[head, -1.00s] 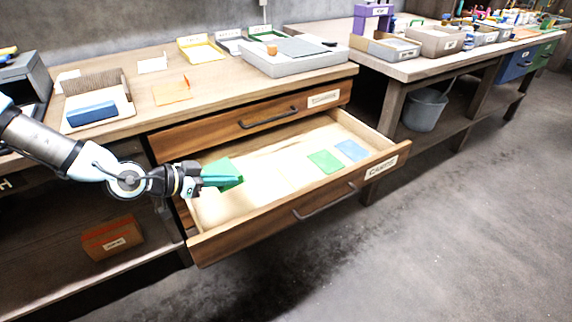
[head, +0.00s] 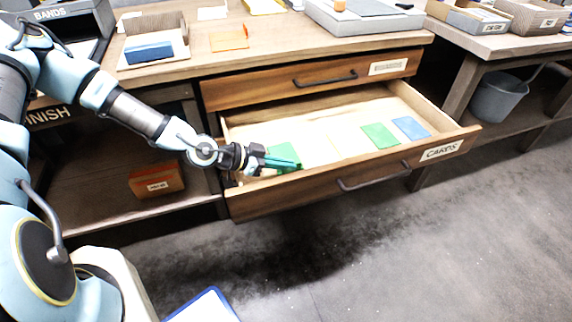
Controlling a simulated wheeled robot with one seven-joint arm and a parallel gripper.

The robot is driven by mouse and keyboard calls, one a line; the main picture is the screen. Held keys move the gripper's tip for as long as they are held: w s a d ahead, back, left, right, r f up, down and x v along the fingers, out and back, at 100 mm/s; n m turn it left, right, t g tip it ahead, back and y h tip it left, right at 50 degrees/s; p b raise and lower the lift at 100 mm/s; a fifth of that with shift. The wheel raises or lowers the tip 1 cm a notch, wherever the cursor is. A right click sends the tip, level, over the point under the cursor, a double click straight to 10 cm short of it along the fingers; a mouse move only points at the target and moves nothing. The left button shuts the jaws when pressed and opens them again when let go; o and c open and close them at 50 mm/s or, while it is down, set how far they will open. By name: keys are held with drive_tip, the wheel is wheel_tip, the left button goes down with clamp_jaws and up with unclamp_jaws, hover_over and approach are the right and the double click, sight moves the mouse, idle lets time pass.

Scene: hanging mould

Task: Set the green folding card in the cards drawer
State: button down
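The drawer labelled CARDS (head: 355,187) is pulled open. Flat inside it lie a green card (head: 380,136) and a blue card (head: 411,128) toward the right. My gripper (head: 285,162) is low over the left end of the drawer. A green folding card (head: 284,152) is at its fingers, partly hidden by them; it appears to be held and is inside the drawer's outline. I cannot tell whether it touches the drawer floor.
A shut drawer (head: 310,80) lies above the open one. On the bench top are an orange card (head: 229,38) and a tray with a blue block (head: 149,50). An orange box (head: 156,180) stands on the lower shelf. The drawer's middle is clear.

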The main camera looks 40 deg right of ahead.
drive_tip(key=shift+f, duration=0.25)
drive_tip(key=c, duration=1)
unclamp_jaws()
drive_tip(key=shift+c, duration=0.2)
drive_tip(key=v, duration=1)
drive_tip(key=shift+r, duration=0.15)
drive_tip(key=shift+p+v, duration=0.35)
drive_tip(key=shift+v, duration=0.6)
drive_tip(key=shift+a, duration=0.1)
